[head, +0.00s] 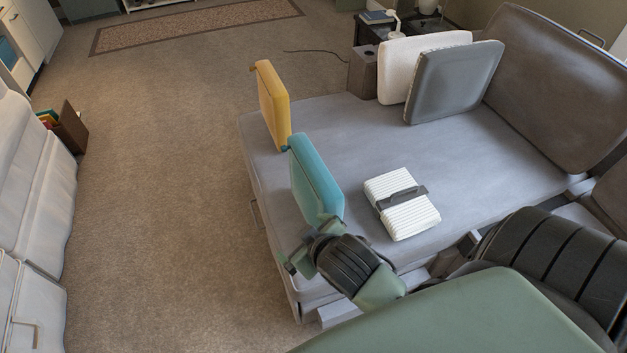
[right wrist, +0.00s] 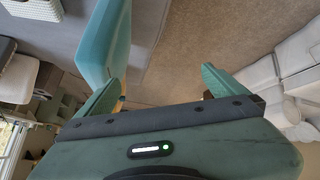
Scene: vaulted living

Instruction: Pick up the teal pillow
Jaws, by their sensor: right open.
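The teal pillow (head: 316,178) stands on edge at the left edge of the grey sofa seat (head: 330,130). My right gripper (head: 302,252) is at the near lower end of the pillow. In the right wrist view, the teal pillow (right wrist: 108,45) rises at upper left, beside and partly behind the left finger. My right gripper (right wrist: 160,76) is open, with carpet showing between most of its fingers. I cannot tell whether a finger touches the pillow. My left gripper is not in view.
A yellow pillow (head: 273,105) stands just beyond the teal one. A white ribbed stack with a dark strap (head: 408,212) lies to the right on the seat. White (head: 398,68) and grey (head: 455,82) pillows stand at the back. The carpet (head: 170,180) left of the sofa is clear.

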